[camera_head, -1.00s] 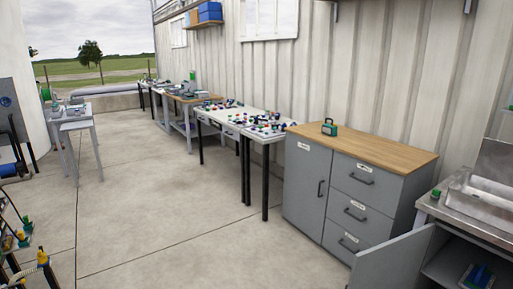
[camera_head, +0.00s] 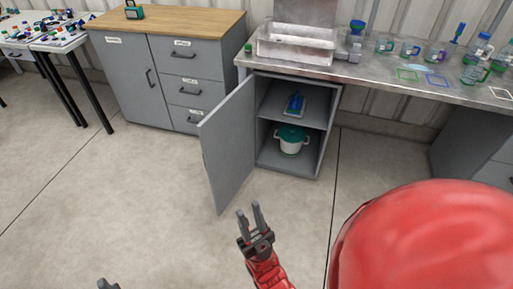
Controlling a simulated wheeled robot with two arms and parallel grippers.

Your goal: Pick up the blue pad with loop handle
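A small blue item (camera_head: 294,104), which looks like the blue pad, lies on the upper shelf inside the open grey cabinet; its loop handle is too small to make out clearly. My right gripper (camera_head: 248,209) is in front of the cabinet, below the open door's lower edge in the picture. Its two fingers are apart with nothing between them, well short of the pad. Only a grey tip of my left gripper (camera_head: 107,284) shows at the bottom edge; the rest is out of frame.
The cabinet door (camera_head: 229,145) stands open to the left of the opening. A white pot with a green lid (camera_head: 291,140) sits on the lower level. A metal counter (camera_head: 400,83) above holds a tray, jars and bottles. The floor in front is clear.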

